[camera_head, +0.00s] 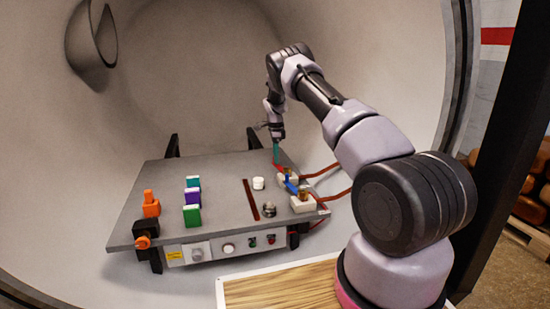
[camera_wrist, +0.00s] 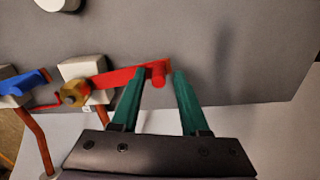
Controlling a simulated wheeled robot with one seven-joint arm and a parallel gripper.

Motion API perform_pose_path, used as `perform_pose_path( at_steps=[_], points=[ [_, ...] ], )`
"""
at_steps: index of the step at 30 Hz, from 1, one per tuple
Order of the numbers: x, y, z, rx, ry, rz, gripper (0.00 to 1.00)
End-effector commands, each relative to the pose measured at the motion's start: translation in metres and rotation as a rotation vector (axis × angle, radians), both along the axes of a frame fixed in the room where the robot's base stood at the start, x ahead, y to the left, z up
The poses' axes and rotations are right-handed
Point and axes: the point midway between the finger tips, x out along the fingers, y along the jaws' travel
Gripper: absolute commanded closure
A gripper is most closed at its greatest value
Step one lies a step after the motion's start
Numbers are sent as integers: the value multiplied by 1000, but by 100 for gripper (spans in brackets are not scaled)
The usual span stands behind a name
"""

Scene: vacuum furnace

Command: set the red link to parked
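The red link (camera_wrist: 118,77) is a flat bar in the wrist view. It runs from a brass pivot (camera_wrist: 74,93) on a white block (camera_wrist: 85,70) to a short red peg (camera_wrist: 158,77) at its right end. In the head view the red link (camera_head: 280,168) shows only as a small strip at the panel's back right. My gripper (camera_wrist: 162,74) has its green fingers open on either side of the peg. The left finger is close to the peg or touching it; a gap shows at the right finger. In the head view my gripper (camera_head: 276,152) points down there.
A blue link (camera_wrist: 22,84) on its own white block sits left of the red one. Red-brown cables leave the panel (camera_head: 225,180) on its right side. Purple, green and teal blocks (camera_head: 192,203) and an orange part (camera_head: 151,204) stand on the left.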

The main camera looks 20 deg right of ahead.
Motion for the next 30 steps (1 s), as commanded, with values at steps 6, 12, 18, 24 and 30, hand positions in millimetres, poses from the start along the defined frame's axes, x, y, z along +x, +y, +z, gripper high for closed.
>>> perform_pose_path(
  at_steps=[6,12,18,24,30],
  points=[
    [-1,1,-1,1,2,1,51],
    [0,1,7,1,2,1,51],
    [0,2,42,2,-1,1,51],
    [0,1,82,1,-1,0,51],
    [0,1,104,1,1,1,51]
  ],
)
